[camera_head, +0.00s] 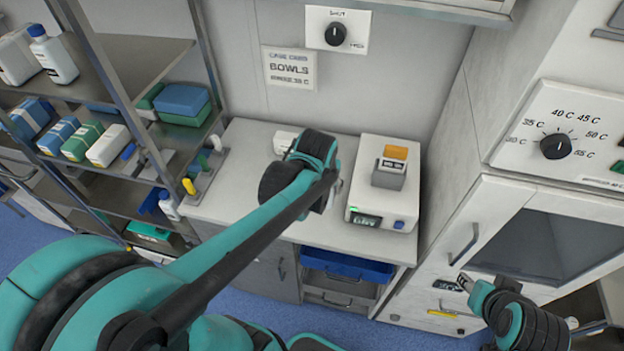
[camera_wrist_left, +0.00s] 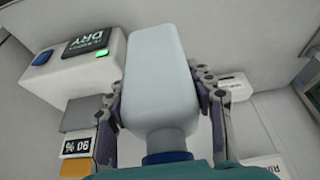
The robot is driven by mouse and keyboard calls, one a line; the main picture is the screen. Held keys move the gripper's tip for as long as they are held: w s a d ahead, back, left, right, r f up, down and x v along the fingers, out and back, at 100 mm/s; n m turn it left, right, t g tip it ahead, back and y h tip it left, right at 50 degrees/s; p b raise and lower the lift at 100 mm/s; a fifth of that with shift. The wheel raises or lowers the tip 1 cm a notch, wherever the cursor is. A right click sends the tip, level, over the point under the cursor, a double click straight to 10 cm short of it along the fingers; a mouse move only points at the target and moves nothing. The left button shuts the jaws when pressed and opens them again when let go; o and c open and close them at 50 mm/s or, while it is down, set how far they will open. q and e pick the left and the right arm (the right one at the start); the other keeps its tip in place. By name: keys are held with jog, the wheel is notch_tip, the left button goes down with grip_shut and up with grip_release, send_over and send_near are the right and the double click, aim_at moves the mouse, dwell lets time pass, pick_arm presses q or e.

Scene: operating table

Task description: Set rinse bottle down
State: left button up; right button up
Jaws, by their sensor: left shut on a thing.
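The rinse bottle (camera_wrist_left: 155,75) is white with a blue cap (camera_wrist_left: 167,157), in the left wrist view. My left gripper (camera_wrist_left: 160,92) is shut on it, with one finger on each side of its body. In the head view my left gripper (camera_head: 330,192) is over the counter (camera_head: 240,185), left of the white device. My own arm hides the bottle there, and I cannot tell whether its base touches the counter. My right gripper (camera_head: 466,282) is at the lower right, in front of the white cabinet; its finger opening is too small to tell.
The white device (camera_head: 370,215) with a lit display stands on the counter's right part. A small white item (camera_head: 285,142) sits behind my left wrist. A metal shelf rack (camera_head: 120,70) with bottles and boxes stands left. The counter's left front is bare.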

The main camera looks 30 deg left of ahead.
pick_arm(q)
jog(key=shift+w+a+f+b, duration=0.7)
jog(key=shift+w+a+f, duration=0.45)
jog(key=shift+f, duration=0.5)
jog(key=shift+w+a+f+b, duration=0.7)
jog(key=shift+w+a+f, duration=0.4)
jog(key=shift+f, duration=0.55)
jog(key=shift+w+a+f+b, duration=0.7)
jog(key=shift+w+a+f, duration=0.3)
jog(key=shift+a+f, duration=0.5)
jog(key=shift+d+f, duration=0.1)
jog(key=shift+d, duration=0.1)
jog(key=shift+f, duration=0.1)
jog(key=o, duration=1.7)
jog(key=shift+s, duration=0.1)
